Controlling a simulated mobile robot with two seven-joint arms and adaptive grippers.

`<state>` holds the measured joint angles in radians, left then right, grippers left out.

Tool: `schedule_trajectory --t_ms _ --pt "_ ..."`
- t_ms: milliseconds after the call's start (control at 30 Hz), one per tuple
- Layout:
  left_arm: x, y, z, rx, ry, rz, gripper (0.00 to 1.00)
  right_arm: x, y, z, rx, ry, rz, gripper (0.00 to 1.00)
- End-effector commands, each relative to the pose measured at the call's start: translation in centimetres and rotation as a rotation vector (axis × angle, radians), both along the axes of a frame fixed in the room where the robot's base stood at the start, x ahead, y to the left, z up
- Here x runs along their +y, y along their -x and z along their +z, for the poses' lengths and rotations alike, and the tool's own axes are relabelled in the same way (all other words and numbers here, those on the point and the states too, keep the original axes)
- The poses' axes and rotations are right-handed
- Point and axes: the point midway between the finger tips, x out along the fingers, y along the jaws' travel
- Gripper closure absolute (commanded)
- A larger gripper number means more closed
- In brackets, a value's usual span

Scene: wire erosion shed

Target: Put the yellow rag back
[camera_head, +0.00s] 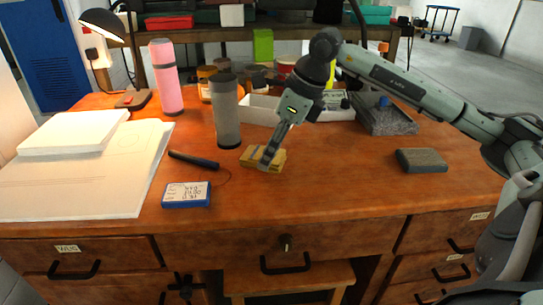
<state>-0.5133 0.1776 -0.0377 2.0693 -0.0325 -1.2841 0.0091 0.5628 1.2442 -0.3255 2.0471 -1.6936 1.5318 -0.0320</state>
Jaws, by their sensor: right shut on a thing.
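The yellow rag (248,157) is a small folded yellow piece on the wooden desk, near the middle. My right arm reaches in from the right, and my right gripper (267,161) points down onto the rag. Its fingers are shut on the rag and cover part of it. The rag is at the desk surface; I cannot tell whether it is lifted slightly. My left gripper is not in view.
A grey cylinder (226,112) stands just behind the rag. A dark handled tool (194,160) and a blue-edged labelled box (186,195) lie to its left. A white tray (262,112) is behind, and a grey block (421,161) lies right. The front right desktop is clear.

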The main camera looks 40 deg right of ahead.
Motion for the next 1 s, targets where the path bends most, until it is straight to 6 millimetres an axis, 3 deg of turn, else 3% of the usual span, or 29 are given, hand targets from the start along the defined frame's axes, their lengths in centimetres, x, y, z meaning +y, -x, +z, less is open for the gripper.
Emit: schedule_trajectory --t_ms 133,567,600,733,1000 --pt "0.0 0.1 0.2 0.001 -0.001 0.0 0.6 0.0 0.0 -1.5 0.001 0.001 0.0 0.76" --pt "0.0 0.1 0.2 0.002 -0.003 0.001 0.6 0.0 0.0 -1.9 -0.001 0.0 0.0 0.76" --pt "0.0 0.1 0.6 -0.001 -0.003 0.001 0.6 0.0 0.0 -1.8 -0.001 0.001 0.0 0.46" --pt "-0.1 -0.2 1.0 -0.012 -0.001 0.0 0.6 0.0 0.0 -1.8 -0.001 0.001 0.0 0.3" --pt "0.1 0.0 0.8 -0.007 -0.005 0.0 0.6 0.0 0.0 -1.8 -0.001 0.001 0.0 0.29"
